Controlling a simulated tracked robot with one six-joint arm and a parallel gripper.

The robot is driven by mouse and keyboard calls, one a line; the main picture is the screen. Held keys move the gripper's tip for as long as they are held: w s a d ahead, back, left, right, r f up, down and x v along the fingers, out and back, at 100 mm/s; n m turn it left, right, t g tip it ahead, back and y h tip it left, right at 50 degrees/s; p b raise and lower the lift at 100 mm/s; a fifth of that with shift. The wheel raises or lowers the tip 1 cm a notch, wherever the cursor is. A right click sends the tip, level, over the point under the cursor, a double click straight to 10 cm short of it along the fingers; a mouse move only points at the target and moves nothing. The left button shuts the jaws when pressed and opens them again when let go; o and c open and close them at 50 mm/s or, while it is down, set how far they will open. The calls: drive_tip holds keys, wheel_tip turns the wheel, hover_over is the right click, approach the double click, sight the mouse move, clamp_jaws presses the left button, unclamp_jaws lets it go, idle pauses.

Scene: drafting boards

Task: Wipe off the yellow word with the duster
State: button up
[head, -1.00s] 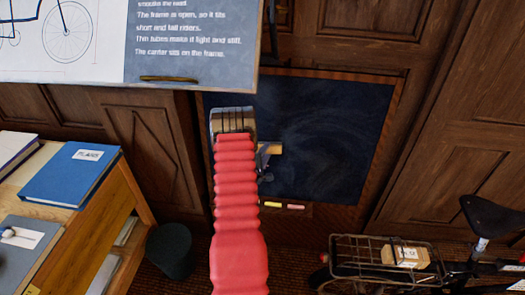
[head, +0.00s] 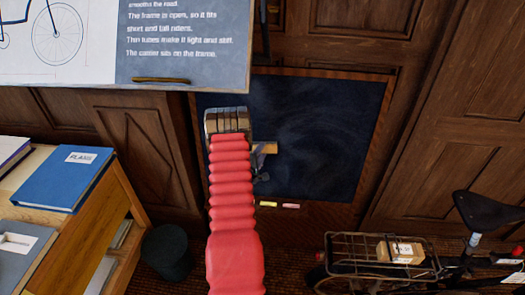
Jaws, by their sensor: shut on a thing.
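The dark chalkboard (head: 335,150) hangs low on the panelled wall, with faint pale smears on its bare part. No yellow word shows; my red arm covers the board's left side. My gripper (head: 261,166) is at the board's left-middle, partly hidden behind the arm. It is shut on a small tan block, seemingly the duster (head: 266,147), of which only the right end shows. The duster is at or close to the board's face; I cannot tell whether it touches.
Yellow chalk (head: 268,204) and pink chalk (head: 291,205) lie on the ledge below. A drafting board (head: 185,70) overhangs at upper left. A desk (head: 95,215) with a blue book (head: 62,178), a dark bin (head: 168,250) and a bicycle with a rack (head: 385,250) stand around.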

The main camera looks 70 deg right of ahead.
drive_tip(key=shift+w+a+r, duration=0.1)
drive_tip(key=shift+w+a, duration=0.05)
drive_tip(key=shift+w, duration=0.75)
drive_tip(key=shift+w+a, duration=0.1)
drive_tip(key=shift+w, duration=0.75)
drive_tip(key=shift+w+a, duration=0.2)
drive_tip(key=shift+w, duration=1.5)
drive_tip(key=shift+w, duration=0.1)
drive_tip(key=shift+w+a, duration=0.2)
drive_tip(key=shift+w, duration=0.6)
drive_tip(key=shift+w+a, duration=0.2)
drive_tip(key=shift+w, duration=0.6)
drive_tip(key=shift+w, duration=0.1)
